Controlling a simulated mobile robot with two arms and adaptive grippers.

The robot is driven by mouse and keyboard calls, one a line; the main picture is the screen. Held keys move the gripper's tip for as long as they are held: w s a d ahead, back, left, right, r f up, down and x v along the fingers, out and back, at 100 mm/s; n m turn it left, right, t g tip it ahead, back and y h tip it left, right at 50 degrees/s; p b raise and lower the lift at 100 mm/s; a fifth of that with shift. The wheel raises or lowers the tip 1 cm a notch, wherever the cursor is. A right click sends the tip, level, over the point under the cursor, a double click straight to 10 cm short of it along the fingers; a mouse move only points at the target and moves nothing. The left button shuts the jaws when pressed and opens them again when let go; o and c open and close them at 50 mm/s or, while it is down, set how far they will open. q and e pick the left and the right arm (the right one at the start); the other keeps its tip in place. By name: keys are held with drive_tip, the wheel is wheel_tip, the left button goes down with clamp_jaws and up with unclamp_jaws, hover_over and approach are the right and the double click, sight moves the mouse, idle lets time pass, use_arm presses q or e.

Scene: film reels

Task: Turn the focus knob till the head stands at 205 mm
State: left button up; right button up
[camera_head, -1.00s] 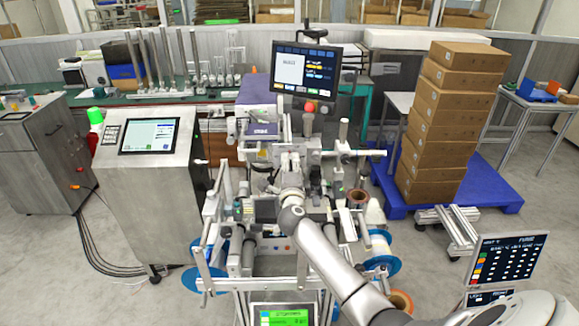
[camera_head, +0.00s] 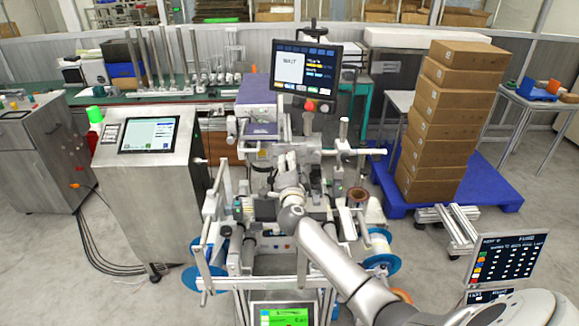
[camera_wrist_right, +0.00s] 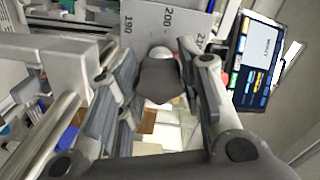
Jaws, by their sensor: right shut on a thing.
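The focus knob (camera_wrist_right: 160,80) is a dark grip in the right wrist view, between the two fingers of my right gripper (camera_wrist_right: 158,88), which is shut on it. A grey plate (camera_wrist_right: 165,22) behind the knob carries a printed scale with 190 and 200 and part of a higher number; no pointer can be made out. My left gripper is not in view.
A monitor (camera_head: 305,70) stands above the machine; it also shows in the right wrist view (camera_wrist_right: 257,55). Metal rollers and bars (camera_wrist_right: 60,125) lie close beside the fingers. A steel cabinet with a screen (camera_head: 150,180) stands left; stacked cartons (camera_head: 445,125) on a blue pallet stand right.

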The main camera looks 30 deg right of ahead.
drive_tip(key=shift+w+d+r+n, duration=0.1)
drive_tip(key=shift+d+r+n, duration=0.05)
drive_tip(key=shift+r, duration=0.4)
drive_tip(key=shift+w+d+r+n, duration=0.1)
drive_tip(key=shift+d+r+n, duration=0.05)
drive_tip(key=shift+r, duration=0.4)
drive_tip(key=shift+n, duration=1)
drive_tip(key=shift+s+d+n, duration=0.15)
drive_tip(key=shift+n, duration=0.25)
drive_tip(key=shift+f, duration=0.1)
drive_tip(key=o, duration=1.1)
drive_tip(key=shift+w+a+f, duration=0.1)
drive_tip(key=shift+w+a, duration=0.1)
drive_tip(key=shift+a, duration=0.15)
drive_tip(key=shift+c, duration=0.2)
drive_tip(key=shift+s, duration=0.1)
